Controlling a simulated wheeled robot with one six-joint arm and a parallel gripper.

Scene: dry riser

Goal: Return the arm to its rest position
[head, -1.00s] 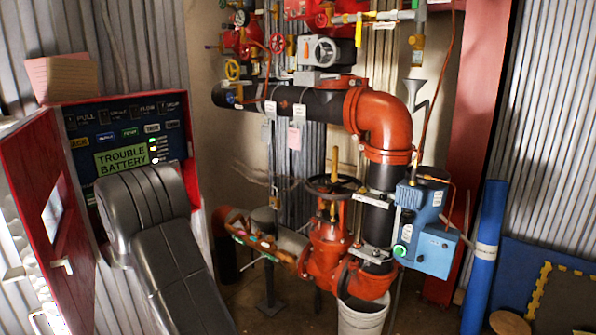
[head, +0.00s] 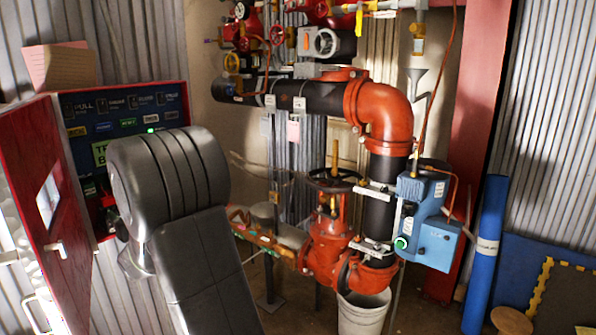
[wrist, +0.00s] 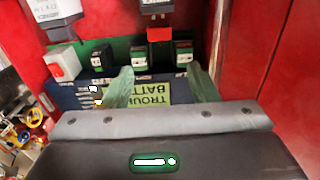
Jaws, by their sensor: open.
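My gripper (wrist: 162,85) shows in the wrist view as two pale green fingertips spread apart, with nothing between them. The fingertips are in front of the control panel (wrist: 68,98) inside the red cabinet (wrist: 255,60). The panel's green "TROUBLE BATTERY" label (wrist: 150,95) appears upside down between and below them. In the head view my dark arm covers much of the panel (head: 125,103) at the left, and the label (head: 99,153) is only partly visible. My gripper is hidden behind the arm there. I cannot tell whether the fingertips touch the panel.
The red cabinet door (head: 45,180) stands open at the left. Orange and black pipework (head: 385,115) with a handwheel valve (head: 334,180) and a blue box (head: 432,245) stands to the right. A white bucket (head: 362,312) is below it. A blue roll (head: 485,255) leans further right.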

